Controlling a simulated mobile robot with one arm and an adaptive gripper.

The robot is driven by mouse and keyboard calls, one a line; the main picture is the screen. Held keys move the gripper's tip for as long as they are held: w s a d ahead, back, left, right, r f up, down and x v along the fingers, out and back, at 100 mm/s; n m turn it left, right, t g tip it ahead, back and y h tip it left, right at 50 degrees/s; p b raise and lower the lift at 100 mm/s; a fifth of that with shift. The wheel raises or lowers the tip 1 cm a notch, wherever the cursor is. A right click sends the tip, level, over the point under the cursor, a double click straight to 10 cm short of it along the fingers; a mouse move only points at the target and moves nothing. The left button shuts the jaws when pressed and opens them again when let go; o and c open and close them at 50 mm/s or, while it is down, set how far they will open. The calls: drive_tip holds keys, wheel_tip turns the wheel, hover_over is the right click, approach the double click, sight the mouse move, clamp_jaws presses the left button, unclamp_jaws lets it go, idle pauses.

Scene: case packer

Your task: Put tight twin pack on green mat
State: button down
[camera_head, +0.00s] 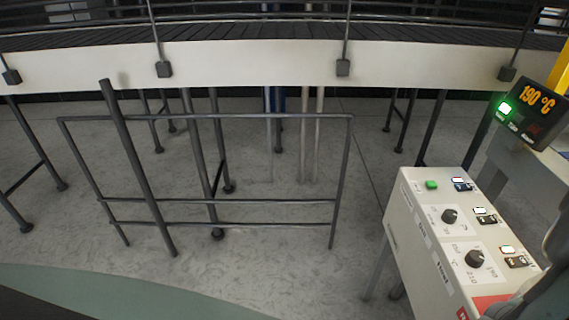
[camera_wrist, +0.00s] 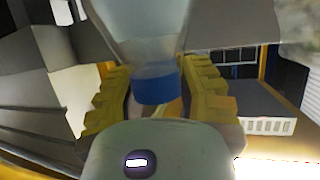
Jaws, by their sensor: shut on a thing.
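My gripper (camera_wrist: 160,98) shows in the wrist view, its yellow ribbed fingers on both sides of a clear, blue-capped bottle (camera_wrist: 154,86). It is shut on this bottle, whose cap sits between the fingers and whose clear body runs up out of the picture. My gripper is not visible in the head view. No green mat can be made out for certain in either view.
A control box (camera_head: 440,250) with knobs and buttons stands at the right of the head view, with a 190 °C display (camera_head: 532,112) above it. A dark rail frame (camera_head: 205,117) stands in front of a long conveyor (camera_head: 250,60). Grey floor lies between them.

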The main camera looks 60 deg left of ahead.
drive_tip(key=shift+f+b, duration=0.55)
drive_tip(key=shift+b, duration=0.25)
idle(0.5)
drive_tip(key=c, duration=0.6)
unclamp_jaws()
drive_tip(key=shift+a, duration=0.1)
drive_tip(key=shift+v, duration=5.95)
drive_tip(key=shift+r, duration=0.1)
